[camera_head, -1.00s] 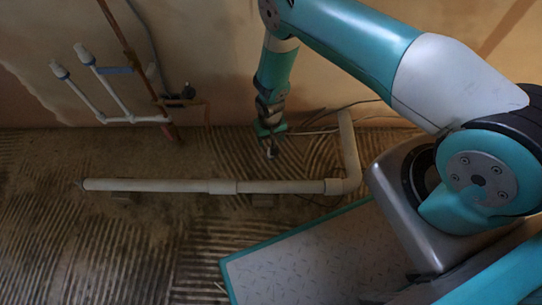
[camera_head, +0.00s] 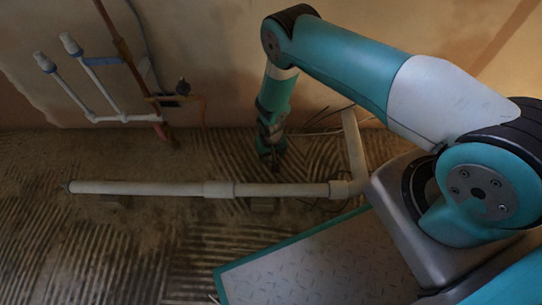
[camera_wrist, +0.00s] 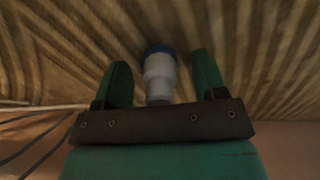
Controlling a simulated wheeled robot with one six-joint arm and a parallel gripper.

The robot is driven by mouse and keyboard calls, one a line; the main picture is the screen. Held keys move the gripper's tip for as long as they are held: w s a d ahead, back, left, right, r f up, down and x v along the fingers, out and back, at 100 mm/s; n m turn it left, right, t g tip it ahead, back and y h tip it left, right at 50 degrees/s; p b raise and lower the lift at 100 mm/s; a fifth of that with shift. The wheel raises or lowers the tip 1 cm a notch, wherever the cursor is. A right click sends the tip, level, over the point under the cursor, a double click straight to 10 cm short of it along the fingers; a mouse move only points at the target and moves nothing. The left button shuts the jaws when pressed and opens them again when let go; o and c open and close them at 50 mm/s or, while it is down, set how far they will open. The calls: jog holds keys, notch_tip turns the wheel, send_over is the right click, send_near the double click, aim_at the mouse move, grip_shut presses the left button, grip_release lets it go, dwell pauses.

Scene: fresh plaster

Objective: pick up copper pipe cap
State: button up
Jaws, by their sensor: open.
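My gripper (camera_head: 273,160) points down at the ridged floor behind the long white pipe, near the wall. In the wrist view my gripper (camera_wrist: 161,62) is open, with one green finger on each side. A small pale grey-white stepped cylinder with a blue far end (camera_wrist: 159,72) shows between the fingers, with gaps on both sides. Its near end is hidden behind the gripper's brown crossbar. I see no copper colour on it, so I cannot tell whether it is the copper pipe cap. No other piece that I can name as the cap shows.
The white pipe (camera_head: 150,188) lies along the floor in front of my gripper and bends up near the wall at right. A copper-coloured pipe (camera_head: 120,45) and white pipes (camera_head: 105,82) run up the wall at left. Thin cables (camera_head: 325,122) lie behind.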

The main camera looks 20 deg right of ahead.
jog(key=c, duration=1)
jog(key=shift+r, duration=0.1)
